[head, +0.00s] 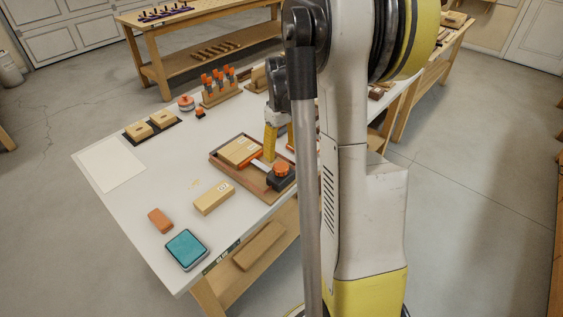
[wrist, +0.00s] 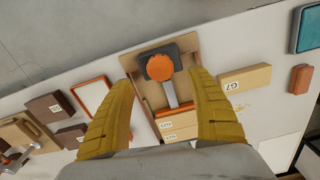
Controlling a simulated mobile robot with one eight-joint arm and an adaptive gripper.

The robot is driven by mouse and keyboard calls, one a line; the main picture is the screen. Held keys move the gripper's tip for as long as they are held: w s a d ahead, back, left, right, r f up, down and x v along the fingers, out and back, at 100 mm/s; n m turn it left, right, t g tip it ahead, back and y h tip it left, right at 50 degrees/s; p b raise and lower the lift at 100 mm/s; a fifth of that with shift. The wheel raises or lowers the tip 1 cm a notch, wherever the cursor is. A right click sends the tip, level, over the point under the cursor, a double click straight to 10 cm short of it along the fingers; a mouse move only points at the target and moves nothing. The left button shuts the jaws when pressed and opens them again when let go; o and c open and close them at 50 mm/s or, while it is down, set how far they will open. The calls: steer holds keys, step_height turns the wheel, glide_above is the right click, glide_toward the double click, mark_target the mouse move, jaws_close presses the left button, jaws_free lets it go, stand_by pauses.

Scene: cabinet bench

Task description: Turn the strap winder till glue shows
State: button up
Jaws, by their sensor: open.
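The strap winder has an orange lobed knob (head: 281,170) on a dark base at the near right end of a shallow wooden tray (head: 222,167). In the wrist view the knob (wrist: 160,67) is at top centre, with a grey strap (wrist: 171,95) running from it to an orange bar (wrist: 175,109). Pale labelled wood blocks (wrist: 180,128) lie beyond the bar. My gripper (wrist: 162,80) is open, its two yellow fingers apart on either side of the tray in this view. In the head view its fingers (head: 270,145) hang above the tray. I see no glue at the joint.
On the white bench, a G7 wood block (head: 214,198), an orange block (head: 160,220) and a teal-topped box (head: 186,249) lie near the front. Orange-topped clamps (head: 219,86) stand behind. A pale sheet (head: 111,165) lies at left. My arm hides the bench's right part.

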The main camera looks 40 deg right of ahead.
mark_target(281, 166)
step_height(281, 166, up, 4)
steer(key=shift+r, duration=0.1)
stand_by(1.4)
